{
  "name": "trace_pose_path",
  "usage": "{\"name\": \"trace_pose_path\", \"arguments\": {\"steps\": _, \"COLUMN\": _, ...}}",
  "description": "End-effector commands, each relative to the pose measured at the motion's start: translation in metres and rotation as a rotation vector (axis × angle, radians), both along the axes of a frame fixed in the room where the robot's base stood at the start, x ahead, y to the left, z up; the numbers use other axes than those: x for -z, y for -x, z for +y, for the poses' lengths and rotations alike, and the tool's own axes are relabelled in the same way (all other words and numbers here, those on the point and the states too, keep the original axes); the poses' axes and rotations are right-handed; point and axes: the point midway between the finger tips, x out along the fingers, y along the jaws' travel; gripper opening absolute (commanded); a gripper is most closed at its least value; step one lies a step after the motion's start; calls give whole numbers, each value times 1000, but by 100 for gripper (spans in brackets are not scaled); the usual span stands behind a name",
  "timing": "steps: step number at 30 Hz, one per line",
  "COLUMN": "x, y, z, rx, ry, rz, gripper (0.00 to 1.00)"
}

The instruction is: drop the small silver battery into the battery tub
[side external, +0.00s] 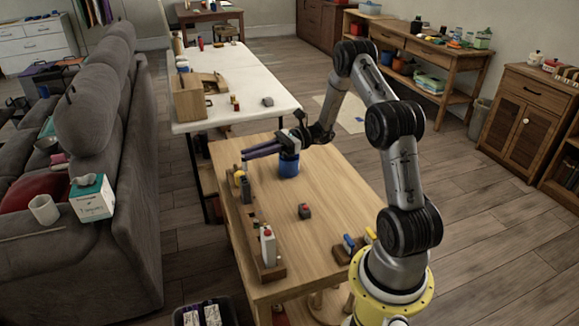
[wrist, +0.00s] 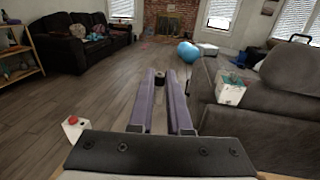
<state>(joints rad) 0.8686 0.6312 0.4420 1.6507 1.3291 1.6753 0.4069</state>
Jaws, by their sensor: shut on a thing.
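My gripper (side external: 246,156) reaches out level near the far left edge of the wooden table, its long purple fingers pointing left. In the wrist view the fingers (wrist: 166,78) are shut on a small dark cylindrical thing at their tips, which I take to be the battery (wrist: 160,83). Its silver colour does not show, and it is too small to make out in the side view. A blue round tub (side external: 288,166), which appears to be the battery tub, stands on the table below and behind the fingers. The gripper hides part of its top, and its inside cannot be seen.
A wooden rack (side external: 271,270) with upright items lines the table's left edge. A small dark block with a red top (side external: 305,211) lies mid-table. A white table (side external: 240,82) stands behind. A grey sofa (side external: 105,150) is to the left. The table's middle is mostly clear.

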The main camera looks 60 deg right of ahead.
Motion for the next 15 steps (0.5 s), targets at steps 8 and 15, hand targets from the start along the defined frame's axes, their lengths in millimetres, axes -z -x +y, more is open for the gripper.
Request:
{"name": "trace_pose_path", "arguments": {"steps": 8, "x": -52, "y": -46, "z": -102, "rx": 535, "ry": 3, "rz": -4, "gripper": 0}}
{"name": "trace_pose_path", "arguments": {"steps": 15, "x": -93, "y": -48, "z": -199, "rx": 905, "ry": 2, "rz": -6, "gripper": 0}}
